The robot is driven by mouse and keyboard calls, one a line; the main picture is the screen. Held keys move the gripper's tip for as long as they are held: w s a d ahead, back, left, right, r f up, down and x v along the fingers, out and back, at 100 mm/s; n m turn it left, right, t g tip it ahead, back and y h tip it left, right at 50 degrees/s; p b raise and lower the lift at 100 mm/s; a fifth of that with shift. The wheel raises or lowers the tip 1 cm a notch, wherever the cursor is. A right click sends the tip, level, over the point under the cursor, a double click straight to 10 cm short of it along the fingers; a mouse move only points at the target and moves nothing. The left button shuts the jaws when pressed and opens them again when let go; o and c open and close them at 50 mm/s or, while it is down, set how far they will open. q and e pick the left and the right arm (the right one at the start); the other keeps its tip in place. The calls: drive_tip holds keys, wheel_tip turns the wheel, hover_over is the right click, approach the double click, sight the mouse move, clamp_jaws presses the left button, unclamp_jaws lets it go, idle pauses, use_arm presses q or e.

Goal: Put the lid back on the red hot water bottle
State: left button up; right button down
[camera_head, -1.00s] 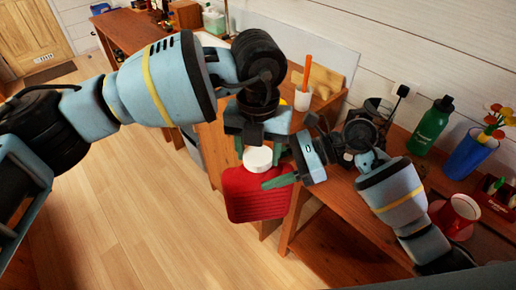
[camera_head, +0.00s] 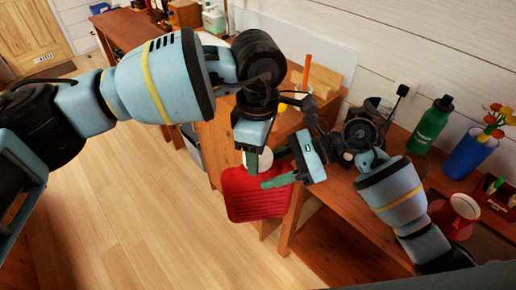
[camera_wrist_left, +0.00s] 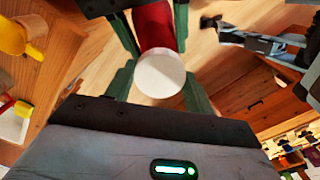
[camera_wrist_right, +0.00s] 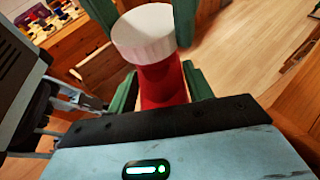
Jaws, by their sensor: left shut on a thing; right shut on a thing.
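The red hot water bottle (camera_head: 255,198) hangs upright in the air beside the desk in the head view. Its white lid (camera_head: 264,160) sits at the top of the neck; I cannot tell whether it is fully seated. My left gripper (camera_head: 253,160) comes from above and is shut on the lid, which shows between its green fingers in the left wrist view (camera_wrist_left: 160,73). My right gripper (camera_head: 275,178) is shut on the bottle's neck; the right wrist view shows the red neck (camera_wrist_right: 163,82) just under the ribbed lid (camera_wrist_right: 145,33).
The wooden desk (camera_head: 335,215) stands close behind and to the right. Open wooden floor (camera_head: 130,220) lies to the left.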

use_arm(q)
drive_tip(key=m, duration=0.6)
drive_tip(key=shift+m, duration=0.3)
drive_tip(key=m, duration=0.3)
drive_tip(key=shift+w, duration=0.1)
drive_tip(key=m, duration=0.4)
drive_tip(key=shift+m, duration=0.3)
drive_tip(key=o, duration=1.2)
drive_tip(key=shift+c, duration=0.2)
wheel_tip(320, 180, up, 12)
drive_tip(key=shift+f, duration=0.1)
